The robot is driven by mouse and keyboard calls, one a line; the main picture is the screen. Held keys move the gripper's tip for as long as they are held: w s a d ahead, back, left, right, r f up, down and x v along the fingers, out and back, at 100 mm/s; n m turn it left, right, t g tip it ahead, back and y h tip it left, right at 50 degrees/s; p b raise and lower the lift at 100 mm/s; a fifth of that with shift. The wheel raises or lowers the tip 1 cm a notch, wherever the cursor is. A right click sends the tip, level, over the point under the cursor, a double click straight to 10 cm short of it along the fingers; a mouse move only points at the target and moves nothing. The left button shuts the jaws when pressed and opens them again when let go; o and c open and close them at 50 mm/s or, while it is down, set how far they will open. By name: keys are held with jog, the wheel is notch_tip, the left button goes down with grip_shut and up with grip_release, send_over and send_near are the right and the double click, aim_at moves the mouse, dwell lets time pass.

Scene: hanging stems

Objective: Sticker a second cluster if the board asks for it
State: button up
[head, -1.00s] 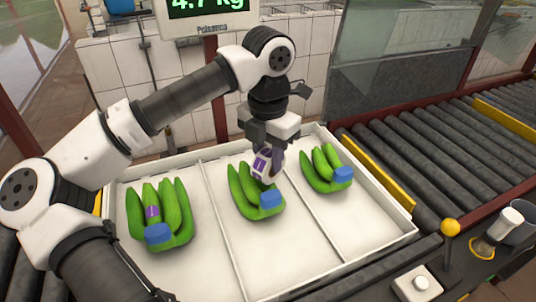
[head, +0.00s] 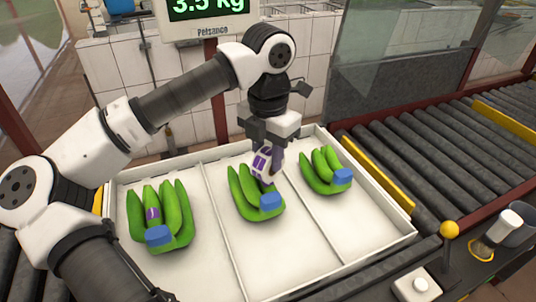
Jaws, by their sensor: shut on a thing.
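The display board (head: 208,12) at the top reads 3.5 kg and is cut off by the frame's top edge. Three green banana clusters with blue-wrapped crowns lie in a white tray (head: 222,243) with dividers, one per compartment. The left cluster (head: 178,212) has a purple sticker (head: 153,214) on one finger. The middle cluster (head: 240,190) is partly hidden by my gripper; the right cluster (head: 318,168) shows no sticker. My gripper (head: 265,150) is shut on a white and purple sticker tool (head: 266,165), whose lower end is at the middle cluster's fingers. Contact cannot be told.
Roller conveyors (head: 440,145) run behind and right of the tray, with yellow side rails. A yellow-knobbed lever (head: 449,230), a white button box (head: 416,286) and a white-topped holder item (head: 508,222) stand at the front right. The tray's compartment fronts are clear.

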notch_tip(320, 180, up, 8)
jog(key=p, duration=0.4)
